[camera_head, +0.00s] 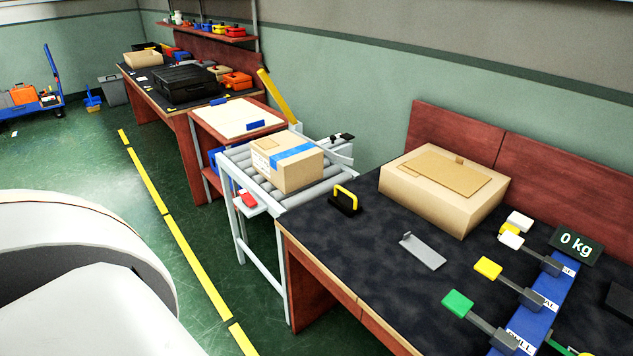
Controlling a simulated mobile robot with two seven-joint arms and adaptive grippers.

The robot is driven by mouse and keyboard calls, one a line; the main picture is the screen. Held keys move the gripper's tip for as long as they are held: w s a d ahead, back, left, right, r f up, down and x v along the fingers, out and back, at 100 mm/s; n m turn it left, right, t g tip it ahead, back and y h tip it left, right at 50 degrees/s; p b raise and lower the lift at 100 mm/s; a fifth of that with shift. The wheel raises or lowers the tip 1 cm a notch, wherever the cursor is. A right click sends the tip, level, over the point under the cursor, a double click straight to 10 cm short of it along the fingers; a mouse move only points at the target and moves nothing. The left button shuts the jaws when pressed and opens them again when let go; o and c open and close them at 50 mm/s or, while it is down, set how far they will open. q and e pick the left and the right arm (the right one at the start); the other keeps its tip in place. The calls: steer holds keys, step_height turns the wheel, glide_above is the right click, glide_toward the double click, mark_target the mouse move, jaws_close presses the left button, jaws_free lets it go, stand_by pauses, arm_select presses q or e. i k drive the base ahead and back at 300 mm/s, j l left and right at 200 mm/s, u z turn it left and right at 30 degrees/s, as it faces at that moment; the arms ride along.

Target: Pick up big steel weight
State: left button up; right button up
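A black block with a yellow arched handle (344,201) stands upright at the left end of the dark worktop (385,270), close to the roller conveyor. It is the thing that looks most like the big steel weight; I cannot read any label on it. A flat grey metal piece with a raised end (422,251) lies on the same worktop, further right. Neither of my grippers shows in the head view, and nothing visible touches the block.
A large cardboard box (445,190) stands behind, against the red back panel. A taped carton (287,162) sits on the roller conveyor (325,185). A blue bar (540,305) with coloured paddles and a "0 kg" display (575,246) are at right.

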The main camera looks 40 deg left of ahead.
mark_target(348, 207)
steer(key=u, duration=1.05)
steer(key=z, duration=0.4)
steer(key=j+z, duration=0.2)
steer(key=z, duration=0.15)
steer(key=i+j+z, duration=0.1)
steer(key=j+z, duration=0.4)
steer(key=z, duration=0.25)
steer(key=j+z, duration=0.15)
steer(key=j, duration=0.3)
steer(key=k+j+z, duration=0.2)
steer(key=j, duration=0.25)
steer(key=i+j, duration=0.05)
